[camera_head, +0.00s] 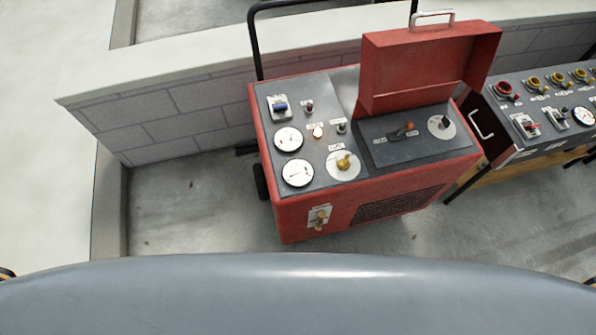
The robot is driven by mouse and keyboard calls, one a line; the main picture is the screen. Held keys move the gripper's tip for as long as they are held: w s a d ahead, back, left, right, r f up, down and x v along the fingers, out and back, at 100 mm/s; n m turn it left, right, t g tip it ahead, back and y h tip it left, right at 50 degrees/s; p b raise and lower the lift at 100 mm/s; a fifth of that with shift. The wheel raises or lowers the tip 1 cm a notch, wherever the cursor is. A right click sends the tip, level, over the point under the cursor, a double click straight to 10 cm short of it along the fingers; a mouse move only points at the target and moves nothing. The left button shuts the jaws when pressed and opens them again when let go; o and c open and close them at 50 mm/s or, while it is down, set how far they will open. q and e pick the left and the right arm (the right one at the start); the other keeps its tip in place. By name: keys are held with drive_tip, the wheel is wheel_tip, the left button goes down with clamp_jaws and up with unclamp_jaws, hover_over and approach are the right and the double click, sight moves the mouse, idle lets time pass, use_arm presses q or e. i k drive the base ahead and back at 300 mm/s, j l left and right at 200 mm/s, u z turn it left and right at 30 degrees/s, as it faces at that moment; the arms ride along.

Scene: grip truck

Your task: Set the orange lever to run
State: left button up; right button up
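The orange lever (404,131) sits on a dark panel (378,148) on the right half of the red machine's top. Its handle has an orange tip and lies low over a slot, tip towards the right. The labels beside it are too small to read. A red lid (420,65) with a pale handle stands open behind this panel. A black knob on a white round dial (441,126) is just right of the lever. My grippers' fingertips are not in view; only small dark-and-yellow bits show at the lower left and right edges.
The red machine (400,208) also carries gauges (297,173), a yellow knob (344,161), a blue switch (280,106) and a brass-coloured front fitting (319,218). Another control console (545,110) stands right. A low block wall (190,110) runs behind. Floor in front is clear.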

sight(409, 125)
drive_tip(key=u, duration=0.5)
drive_tip(key=l+u, duration=0.6)
drive_tip(key=u, duration=0.25)
drive_tip(key=k+l+u, duration=0.15)
drive_tip(key=u, duration=0.25)
drive_tip(key=k+l+u, duration=0.1)
drive_tip(key=l+u, duration=0.2)
drive_tip(key=u, duration=0.15)
drive_tip(key=k+l+u, duration=0.15)
drive_tip(key=u, duration=0.25)
